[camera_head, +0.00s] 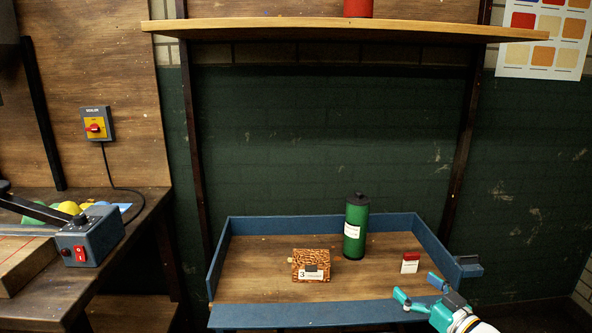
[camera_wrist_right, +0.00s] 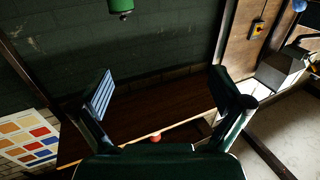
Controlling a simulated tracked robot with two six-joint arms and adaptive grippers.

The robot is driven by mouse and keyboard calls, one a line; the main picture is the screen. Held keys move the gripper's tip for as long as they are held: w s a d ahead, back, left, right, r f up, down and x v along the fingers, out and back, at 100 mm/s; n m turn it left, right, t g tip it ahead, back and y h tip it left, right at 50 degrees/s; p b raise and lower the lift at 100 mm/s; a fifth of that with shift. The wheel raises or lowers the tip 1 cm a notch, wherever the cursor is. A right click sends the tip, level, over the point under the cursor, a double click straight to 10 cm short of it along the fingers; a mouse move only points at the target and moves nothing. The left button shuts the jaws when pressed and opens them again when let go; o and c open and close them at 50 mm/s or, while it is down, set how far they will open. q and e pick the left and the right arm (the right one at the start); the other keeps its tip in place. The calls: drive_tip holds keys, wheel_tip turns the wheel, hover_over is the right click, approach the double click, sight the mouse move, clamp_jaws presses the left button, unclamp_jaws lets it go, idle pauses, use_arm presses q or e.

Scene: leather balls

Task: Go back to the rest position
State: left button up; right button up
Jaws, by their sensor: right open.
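My right gripper (camera_head: 418,288) shows at the lower right in the head view, over the front right corner of a blue-rimmed tray (camera_head: 290,313). Its teal fingers are spread apart with nothing between them. In the right wrist view the two fingers of this gripper (camera_wrist_right: 163,82) are also wide apart, with only wall and a wooden board behind them. My left gripper is in neither view.
A wooden shelf (camera_head: 340,30) hangs above. A workbench (camera_head: 110,245) stands at left. Air above the tray is free.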

drive_tip(key=s+a+f+m+g+b, duration=0.15)
drive_tip(key=a+f, duration=0.25)
drive_tip(key=f, duration=0.5)
drive_tip(key=s+a+f+m+g+b, duration=0.1)
drive_tip(key=s+a+f+g+b, duration=0.2)
drive_tip(key=f, duration=0.6)
drive_tip(key=s+a+f+m+b, duration=0.1)
drive_tip(key=s+a+f+b, duration=0.1)
drive_tip(key=a+f, duration=0.5)
drive_tip(key=s+a+f+m+g+h+b, duration=0.25)
drive_tip(key=s+f+g, duration=0.65)
drive_tip(key=s+f, duration=1.2)
drive_tip(key=s+d+m+g+h, duration=0.1)
drive_tip(key=s+g, duration=0.1)
drive_tip(key=s, duration=0.6)
wheel_tip(320, 180, up, 25)
drive_tip(key=p, duration=2.4)
drive_tip(key=shift+w+d+f, duration=0.15)
drive_tip(key=shift+w, duration=0.15)
